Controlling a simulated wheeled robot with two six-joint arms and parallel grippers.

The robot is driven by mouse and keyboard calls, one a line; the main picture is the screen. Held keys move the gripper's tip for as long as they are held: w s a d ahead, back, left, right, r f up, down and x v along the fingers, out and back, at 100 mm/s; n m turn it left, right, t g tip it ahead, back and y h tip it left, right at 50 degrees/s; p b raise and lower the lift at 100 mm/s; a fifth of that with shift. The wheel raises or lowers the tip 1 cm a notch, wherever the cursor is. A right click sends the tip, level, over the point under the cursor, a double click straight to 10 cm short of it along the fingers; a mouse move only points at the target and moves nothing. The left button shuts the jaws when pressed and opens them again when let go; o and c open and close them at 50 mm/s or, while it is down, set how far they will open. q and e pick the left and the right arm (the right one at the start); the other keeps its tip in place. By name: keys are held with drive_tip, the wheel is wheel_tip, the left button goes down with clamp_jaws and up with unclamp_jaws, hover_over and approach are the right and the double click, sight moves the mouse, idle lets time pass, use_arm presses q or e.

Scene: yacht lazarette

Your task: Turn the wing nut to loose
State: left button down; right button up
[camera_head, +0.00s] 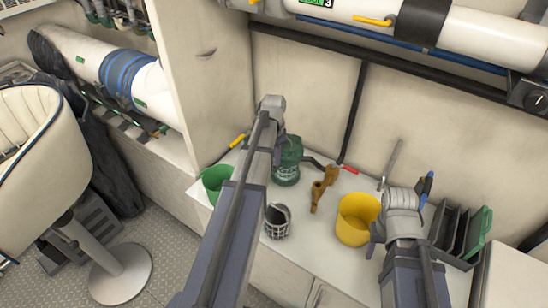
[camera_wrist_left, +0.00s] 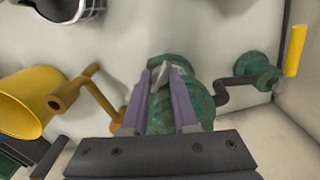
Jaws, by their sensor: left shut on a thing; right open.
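A green housing (camera_head: 288,167) stands on the white bench by the back wall; its green body also shows in the left wrist view (camera_wrist_left: 188,110). My left gripper (camera_head: 279,150) reaches over it. In the left wrist view its two fingers (camera_wrist_left: 160,90) point at the housing, with a small pale metal piece, apparently the wing nut (camera_wrist_left: 159,72), between their tips. The fingers hide most of that piece, so its turn angle cannot be told. My right gripper (camera_head: 377,240) hangs beside the yellow bucket, open, its fingers mostly hidden by its wrist.
A bronze fitting (camera_head: 321,190), yellow bucket (camera_head: 352,222), dark grey basket (camera_head: 277,222) and green bucket (camera_head: 213,182) stand around the housing. A yellow-handled crank (camera_wrist_left: 295,50) is close beside it. A black rack (camera_head: 450,228) stands at the right. Walls close in the back and left.

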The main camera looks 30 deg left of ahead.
idle(0.3)
use_arm(q)
drive_tip(key=n, duration=0.3)
drive_tip(key=shift+n, duration=2.3)
drive_tip(key=c, duration=0.7)
unclamp_jaws()
